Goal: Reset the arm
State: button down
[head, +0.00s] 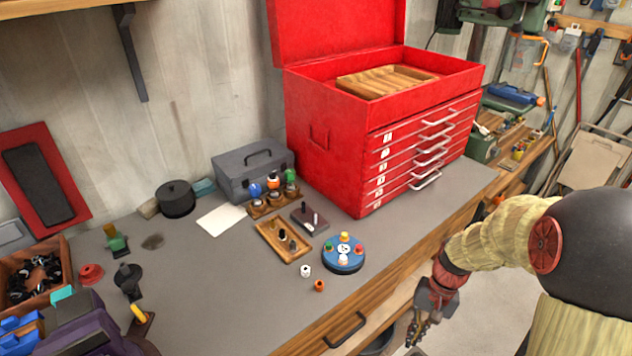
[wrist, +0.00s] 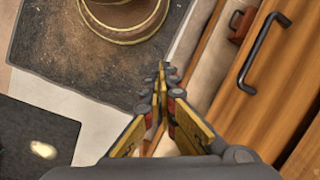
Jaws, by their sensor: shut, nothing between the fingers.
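My gripper (head: 418,328) hangs at the lower right in the head view, in front of the bench's front edge and apart from it. In the wrist view my gripper (wrist: 162,85) points away from the camera, with its two yellow and dark fingers meeting at the tips. It is shut and holds nothing. My arm reaches in from the right side of the head view and bends downward at the wrist.
The grey workbench (head: 225,300) carries a red tool chest (head: 330,140), a grey toolbox (head: 235,180), a blue round holder (head: 343,265), a wooden tray (head: 270,235) and a dark pot (head: 176,200). A drawer handle (wrist: 262,52) shows in the wrist view.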

jog(key=s+a+r+n+t, duration=0.1)
jog(key=s+a+r+t, duration=0.1)
jog(key=r, duration=0.6)
jog(key=s+a+r+n+t+h, duration=0.1)
jog(key=s+r+n+t, duration=0.1)
jog(key=s+r, duration=0.3)
jog(key=s+a+r+n+t+h, duration=0.1)
jog(key=s+a+r+t, duration=0.1)
jog(key=r, duration=1)
jog(key=shift+s+a+r+n+t, duration=0.35)
jog(key=shift+s+t, duration=0.45)
jog(key=shift+s, duration=0.4)
